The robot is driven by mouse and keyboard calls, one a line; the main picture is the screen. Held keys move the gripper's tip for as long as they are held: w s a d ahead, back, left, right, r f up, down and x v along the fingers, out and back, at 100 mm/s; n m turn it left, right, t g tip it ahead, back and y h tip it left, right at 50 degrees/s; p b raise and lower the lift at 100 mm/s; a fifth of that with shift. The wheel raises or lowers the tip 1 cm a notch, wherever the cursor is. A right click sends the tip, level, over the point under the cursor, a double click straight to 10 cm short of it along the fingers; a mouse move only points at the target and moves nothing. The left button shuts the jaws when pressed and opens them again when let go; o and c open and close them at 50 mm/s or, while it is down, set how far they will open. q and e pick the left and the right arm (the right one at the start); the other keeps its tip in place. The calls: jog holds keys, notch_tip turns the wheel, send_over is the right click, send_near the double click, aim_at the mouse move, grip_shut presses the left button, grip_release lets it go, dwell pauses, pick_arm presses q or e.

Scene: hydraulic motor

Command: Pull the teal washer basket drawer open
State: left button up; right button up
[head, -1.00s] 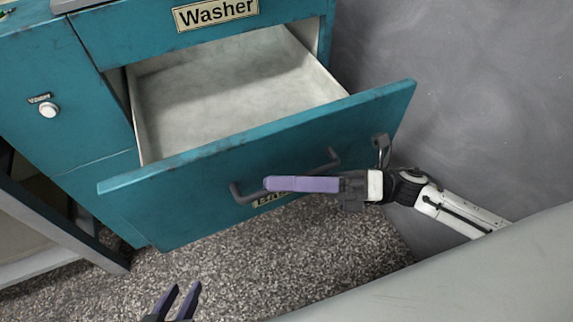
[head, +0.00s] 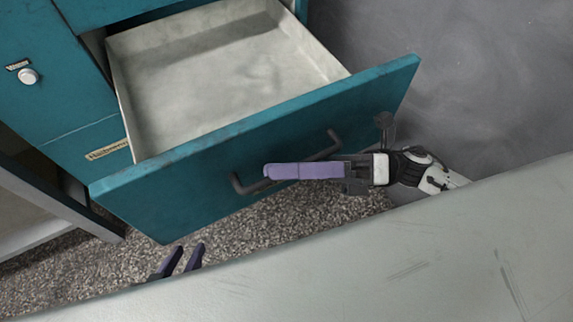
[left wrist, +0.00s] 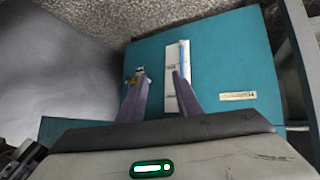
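The teal washer basket drawer (head: 180,192) is pulled well out of the teal cabinet. Its pale, empty inside (head: 215,85) shows in the head view. A dark bar handle (head: 251,186) is on the drawer front. My right gripper (head: 285,171) lies across the handle and appears shut on it; its far finger is hidden. My left gripper (head: 183,258) is low, in front of and below the drawer, with its fingers apart and empty. The left wrist view also shows its two separated fingers (left wrist: 160,90) before a teal panel (left wrist: 225,60).
The cabinet (head: 60,90) has a white knob (head: 28,76) at left. A pale grey scratched surface (head: 400,250) crosses the foreground close to both grippers. Speckled floor (head: 270,220) shows between it and the drawer. A grey wall (head: 470,80) stands at right.

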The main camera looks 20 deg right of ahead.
jog(key=v, duration=1)
jog(key=shift+d, duration=0.15)
jog(key=shift+s, duration=0.1)
dwell(0.3)
jog(key=w+d+f+m+t+h+p, duration=0.25)
jog(key=f+m+t+h, duration=0.6)
jog(key=f+m, duration=0.65)
jog(key=s+a+f+m+g+h+b, duration=0.1)
jog(key=s+a+m+h, duration=0.1)
jog(key=m, duration=1)
jog(key=s+a+f+m+g+h+b, duration=0.1)
jog(key=a+m+h, duration=0.3)
jog(key=m, duration=0.8)
jog(key=shift+s+a+f+h+b, duration=0.2)
jog(key=shift+s+f+h+b, duration=0.3)
jog(key=shift+h, duration=0.65)
